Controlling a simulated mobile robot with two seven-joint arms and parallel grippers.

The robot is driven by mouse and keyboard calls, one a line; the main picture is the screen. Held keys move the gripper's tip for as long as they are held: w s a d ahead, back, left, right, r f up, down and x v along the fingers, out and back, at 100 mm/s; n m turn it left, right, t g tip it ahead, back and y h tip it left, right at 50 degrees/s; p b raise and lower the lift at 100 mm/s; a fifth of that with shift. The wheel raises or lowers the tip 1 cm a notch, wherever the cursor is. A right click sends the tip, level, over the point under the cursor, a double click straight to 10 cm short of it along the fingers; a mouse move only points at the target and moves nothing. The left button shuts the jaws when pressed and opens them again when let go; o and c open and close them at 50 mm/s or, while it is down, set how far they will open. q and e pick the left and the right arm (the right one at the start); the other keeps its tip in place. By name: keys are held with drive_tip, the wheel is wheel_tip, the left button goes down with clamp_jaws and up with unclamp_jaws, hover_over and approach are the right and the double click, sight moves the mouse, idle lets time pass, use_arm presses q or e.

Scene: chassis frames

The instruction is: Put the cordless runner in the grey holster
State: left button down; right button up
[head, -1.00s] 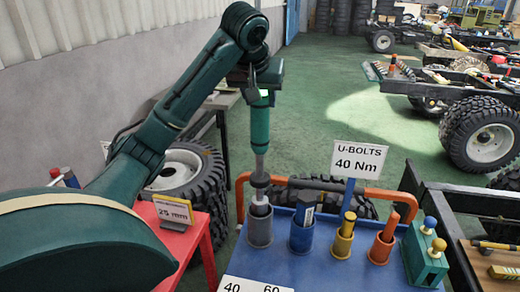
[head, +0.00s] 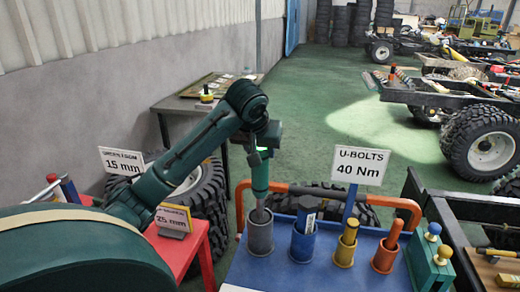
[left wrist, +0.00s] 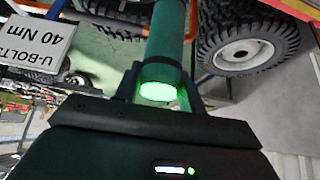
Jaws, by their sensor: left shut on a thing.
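The cordless runner (head: 259,178) is a green upright tool with a lit green ring near its top and a grey lower end. It also shows in the left wrist view (left wrist: 166,40). My left gripper (head: 262,150) is shut on its upper part. The grey holster (head: 260,240) is an open tube at the left of the blue table. The runner's grey end is inside the holster's mouth; its tip is hidden by the wall. The green body is just above the rim. My right gripper is not in view.
Blue (head: 302,246), yellow (head: 345,252) and orange (head: 384,257) holsters stand in a row to the right, each with something in it. A U-bolts sign (head: 360,166) stands behind them. An orange rail (head: 330,191) runs along the table's back. A red stand (head: 185,250) is at left.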

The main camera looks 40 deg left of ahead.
use_arm(q)
drive_tip(key=shift+r, duration=0.1)
drive_tip(key=c, duration=0.8)
unclamp_jaws()
drive_tip(key=shift+c, duration=0.2)
drive_tip(key=p+v, duration=0.2)
drive_tip(key=v, duration=1)
drive_tip(key=shift+p, duration=0.3)
drive_tip(key=shift+d, duration=0.1)
